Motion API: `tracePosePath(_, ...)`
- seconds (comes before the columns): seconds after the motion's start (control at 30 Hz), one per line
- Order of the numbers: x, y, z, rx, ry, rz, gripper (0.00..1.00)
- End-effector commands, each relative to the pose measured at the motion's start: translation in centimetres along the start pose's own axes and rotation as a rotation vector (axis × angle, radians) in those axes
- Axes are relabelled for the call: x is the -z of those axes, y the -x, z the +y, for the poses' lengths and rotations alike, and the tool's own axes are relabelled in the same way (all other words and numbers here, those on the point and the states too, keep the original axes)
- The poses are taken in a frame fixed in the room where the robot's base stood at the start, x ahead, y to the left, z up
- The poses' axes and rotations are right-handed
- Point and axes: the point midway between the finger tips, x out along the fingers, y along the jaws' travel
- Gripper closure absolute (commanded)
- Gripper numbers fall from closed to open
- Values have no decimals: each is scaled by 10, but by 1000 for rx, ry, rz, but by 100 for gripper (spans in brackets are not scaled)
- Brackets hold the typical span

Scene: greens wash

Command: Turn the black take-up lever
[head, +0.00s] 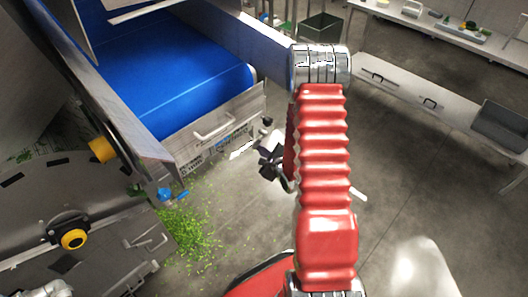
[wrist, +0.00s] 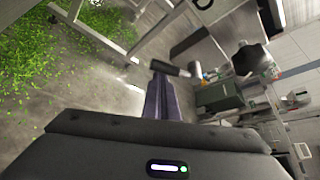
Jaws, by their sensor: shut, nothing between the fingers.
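In the wrist view my gripper (wrist: 162,80) is shut, its two fingers together with nothing between them. A short black bar, which looks like the handle of the take-up lever (wrist: 168,68), lies across the picture just beyond the fingertips. It runs right to a pale metal end. Whether the fingers touch it, I cannot tell. A larger black knob (wrist: 251,59) stands further right. In the head view a black star-shaped knob (head: 271,161) shows left of my red arm, by the conveyor's end. My gripper is hidden behind the arm there.
The blue conveyor belt (head: 175,70) has a metal side frame with a handle (head: 214,130). Green scraps (head: 190,230) litter the floor, also at upper left in the wrist view. A steel bench (head: 430,105) stands at right. Open floor lies between bench and conveyor.

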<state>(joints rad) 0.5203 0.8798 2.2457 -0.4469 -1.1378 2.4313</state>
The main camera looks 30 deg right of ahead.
Motion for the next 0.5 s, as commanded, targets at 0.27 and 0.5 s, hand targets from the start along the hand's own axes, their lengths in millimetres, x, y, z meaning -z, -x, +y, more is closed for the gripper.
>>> tracePosePath(0.27,-12,6,-4,1,2,-3,100)
tracePosePath(0.5,-17,9,-6,1,2,-2,100)
